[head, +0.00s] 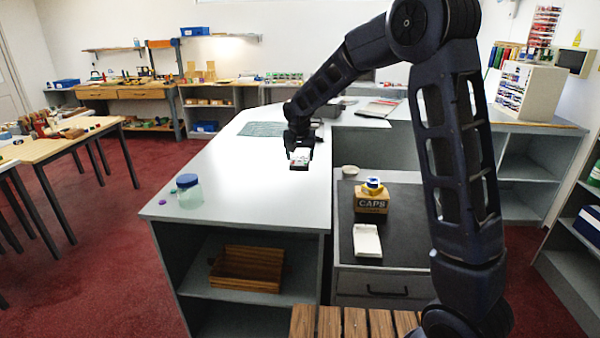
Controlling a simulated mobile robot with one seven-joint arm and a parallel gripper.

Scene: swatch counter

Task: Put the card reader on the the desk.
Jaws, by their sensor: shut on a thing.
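My gripper (299,147) points down over the white-topped counter (250,190), near its right edge. It is shut on a small block with a dark body and a pale top with a red mark, which looks like the card reader (299,160). The fingers partly cover it. I cannot tell whether its underside touches the counter top. To the right is a lower, dark-topped desk (400,222) with a drawer.
The dark top holds a CAPS box (371,204) with a yellow and blue roll, a white tray (367,240) and a small round dish (350,171). A blue-lidded jar (189,192) stands at the counter's left edge. A green mat (262,129) lies farther back. The counter's middle is clear.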

